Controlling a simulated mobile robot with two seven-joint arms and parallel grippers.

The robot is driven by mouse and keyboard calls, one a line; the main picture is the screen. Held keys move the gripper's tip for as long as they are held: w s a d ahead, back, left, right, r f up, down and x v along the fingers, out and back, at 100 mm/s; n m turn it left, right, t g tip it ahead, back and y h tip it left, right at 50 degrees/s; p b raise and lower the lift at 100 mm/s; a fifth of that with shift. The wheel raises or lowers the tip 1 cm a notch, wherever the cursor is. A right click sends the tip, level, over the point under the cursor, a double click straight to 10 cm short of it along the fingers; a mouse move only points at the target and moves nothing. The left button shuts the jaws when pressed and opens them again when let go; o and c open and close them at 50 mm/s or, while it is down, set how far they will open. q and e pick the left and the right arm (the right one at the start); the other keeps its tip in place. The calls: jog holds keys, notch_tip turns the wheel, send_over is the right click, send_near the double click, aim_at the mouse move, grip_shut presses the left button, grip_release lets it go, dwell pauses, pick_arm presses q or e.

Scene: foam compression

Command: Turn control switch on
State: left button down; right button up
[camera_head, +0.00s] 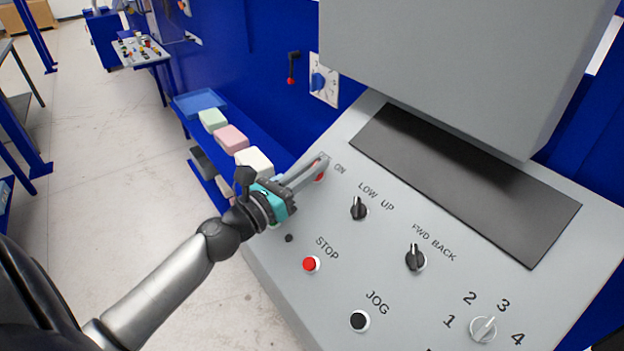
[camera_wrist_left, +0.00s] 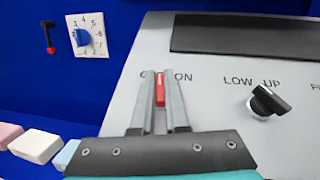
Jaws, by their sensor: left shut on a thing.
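The control switch is a small red switch (camera_wrist_left: 160,90) below the lettering that ends in "ON" on the grey sloped panel (camera_head: 285,310). My left gripper (camera_head: 322,165) reaches in from the left and is shut on the red switch. In the left wrist view the two fingers (camera_wrist_left: 159,82) stand on either side of the switch, which shows as a red strip between them. In the head view the fingers cover most of it, and only a bit of red shows beside the tips. The first part of the lettering is hidden by the fingers. My right gripper is not in view.
The panel also carries a LOW UP knob (camera_head: 359,208), a FWD BACK knob (camera_head: 415,258), a red STOP button (camera_head: 311,264), a JOG button (camera_head: 359,320) and a numbered dial (camera_head: 484,329). A grey housing (camera_head: 450,60) overhangs the panel. Foam blocks (camera_head: 231,138) lie on a blue shelf to the left.

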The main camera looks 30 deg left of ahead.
pick_arm(q)
jog(key=m+g+h+b, duration=0.2)
jog(key=m+h, duration=0.1)
jog(key=m, duration=0.1)
jog(key=m+g+h+b, duration=0.1)
jog(key=m+h+b, duration=0.2)
jog(key=m+h, duration=0.1)
jog(key=shift+f+g+b, duration=0.15)
jog(key=shift+g+b, duration=0.2)
jog(key=shift+g, duration=0.05)
jog(key=m+g+h+b, duration=0.1)
jog(key=m+g+h, duration=0.1)
jog(key=m, duration=0.1)
jog(key=shift+g, duration=0.3)
jog(key=shift+d+m+g+h+b, duration=0.1)
jog(key=shift+m+g+h+b, duration=0.4)
jog(key=shift+m+g+h, duration=0.7)
jog(key=shift+m+g, duration=0.4)
jog(key=shift+m, duration=0.1)
jog(key=c, duration=0.9)
grip_release()
jog(key=b+v, duration=0.1)
jog(key=v, duration=1.4)
jog(key=shift+s+r, duration=0.25)
jog(key=shift+r, duration=0.1)
